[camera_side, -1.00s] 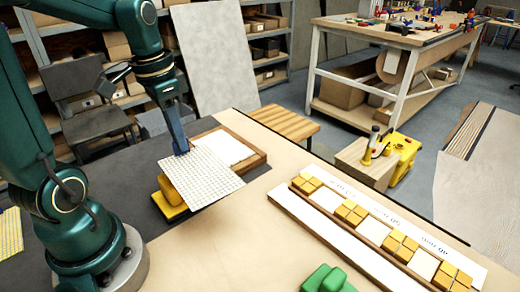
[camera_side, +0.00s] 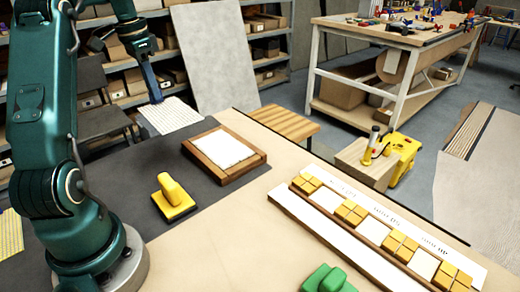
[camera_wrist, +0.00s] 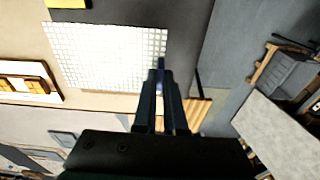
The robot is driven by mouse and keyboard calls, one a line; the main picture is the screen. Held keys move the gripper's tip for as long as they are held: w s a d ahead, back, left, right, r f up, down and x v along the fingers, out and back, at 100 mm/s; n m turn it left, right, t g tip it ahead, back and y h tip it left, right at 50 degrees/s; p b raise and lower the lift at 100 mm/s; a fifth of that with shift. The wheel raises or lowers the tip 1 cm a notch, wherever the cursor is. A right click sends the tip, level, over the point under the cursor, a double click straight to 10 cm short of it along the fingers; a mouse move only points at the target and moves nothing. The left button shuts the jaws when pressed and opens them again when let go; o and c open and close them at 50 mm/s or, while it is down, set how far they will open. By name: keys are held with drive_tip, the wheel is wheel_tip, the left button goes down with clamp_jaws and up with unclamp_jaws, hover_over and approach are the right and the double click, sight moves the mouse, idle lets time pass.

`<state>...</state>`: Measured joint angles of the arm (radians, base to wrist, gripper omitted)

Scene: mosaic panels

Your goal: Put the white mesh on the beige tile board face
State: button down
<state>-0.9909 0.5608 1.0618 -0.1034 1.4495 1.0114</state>
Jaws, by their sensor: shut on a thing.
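The white mesh (camera_side: 172,115) is a thin sheet with a fine grid. My gripper (camera_side: 157,99) is shut on one edge of it and holds it in the air, beyond and left of the framed board in the side view. In the wrist view the mesh (camera_wrist: 105,57) spreads left from my gripper (camera_wrist: 160,80). The board has a brown wooden frame (camera_side: 203,161) around a pale, bare face (camera_side: 224,148) and lies on the dark mat. It cannot be made out in the wrist view, where the mesh may hide it.
A yellow handled tool (camera_side: 173,200) stands on the dark mat (camera_side: 125,190). A long rack (camera_side: 350,225) with yellow tile groups lies at the right, and a green handled tool (camera_side: 328,280) at the front. A yellow mesh (camera_side: 10,233) lies far left. Bare tabletop lies between.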

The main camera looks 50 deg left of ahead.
drive_tip(key=w+d+f, duration=0.1)
drive_tip(key=w+f, duration=0.1)
drive_tip(key=w, duration=0.1)
drive_tip(key=w+d+f, duration=0.2)
drive_tip(key=w+f, duration=0.1)
drive_tip(key=w+d+f, duration=0.2)
drive_tip(key=w, duration=0.2)
drive_tip(key=shift+d+f, duration=0.15)
drive_tip(key=shift+f, duration=1.95)
drive_tip(key=c, duration=1)
unclamp_jaws()
drive_tip(key=shift+f, duration=0.1)
